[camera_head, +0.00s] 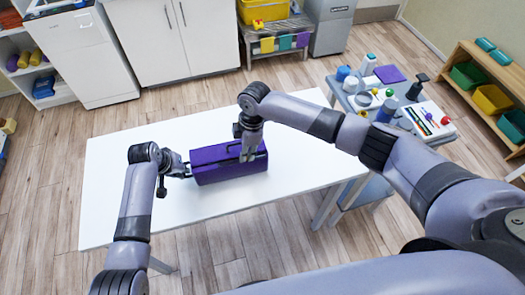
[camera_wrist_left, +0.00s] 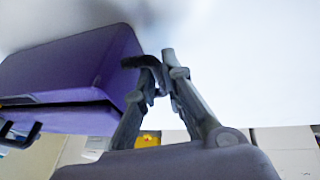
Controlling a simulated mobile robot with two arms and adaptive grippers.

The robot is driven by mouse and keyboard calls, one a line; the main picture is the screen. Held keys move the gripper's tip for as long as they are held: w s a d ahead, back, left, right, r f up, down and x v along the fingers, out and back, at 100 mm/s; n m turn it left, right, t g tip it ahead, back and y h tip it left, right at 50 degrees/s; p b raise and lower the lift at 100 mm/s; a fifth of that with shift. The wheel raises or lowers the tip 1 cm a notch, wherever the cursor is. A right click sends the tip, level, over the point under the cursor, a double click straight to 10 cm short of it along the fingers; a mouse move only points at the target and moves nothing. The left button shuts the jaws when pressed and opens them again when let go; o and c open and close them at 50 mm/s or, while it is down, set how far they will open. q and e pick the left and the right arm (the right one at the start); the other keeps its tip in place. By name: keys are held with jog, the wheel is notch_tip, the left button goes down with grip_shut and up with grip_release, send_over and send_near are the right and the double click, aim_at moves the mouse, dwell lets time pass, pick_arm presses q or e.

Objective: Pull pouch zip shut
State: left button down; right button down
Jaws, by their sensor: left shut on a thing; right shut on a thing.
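The purple pouch (camera_head: 228,172) lies on the white table, with a dark line and black parts along its top. My left gripper (camera_head: 186,170) is at its left end. In the left wrist view its fingers (camera_wrist_left: 160,68) are shut on a black tab (camera_wrist_left: 132,62) at the end of the pouch (camera_wrist_left: 85,62). A dark slit and a black loop (camera_wrist_left: 22,138) show on the pouch there. My right gripper (camera_head: 246,156) points down at the pouch top, right of its middle. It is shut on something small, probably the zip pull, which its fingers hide.
The white table (camera_head: 125,200) is otherwise clear around the pouch. A side table (camera_head: 350,103) with bottles, tape and other small items stands to the right. White cabinets (camera_head: 160,45) and a low shelf (camera_head: 275,28) stand behind.

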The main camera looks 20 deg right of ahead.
pick_arm(q)
jog(key=shift+d, duration=0.1)
pick_arm(e)
jog(key=shift+a, duration=3.7)
jog(key=c, duration=1.6)
grip_release()
jog(key=shift+o, duration=0.2)
jog(key=shift+r, duration=0.15)
notch_tip(320, 180, up, 8)
pick_arm(q)
jog(key=c, duration=1.7)
grip_release()
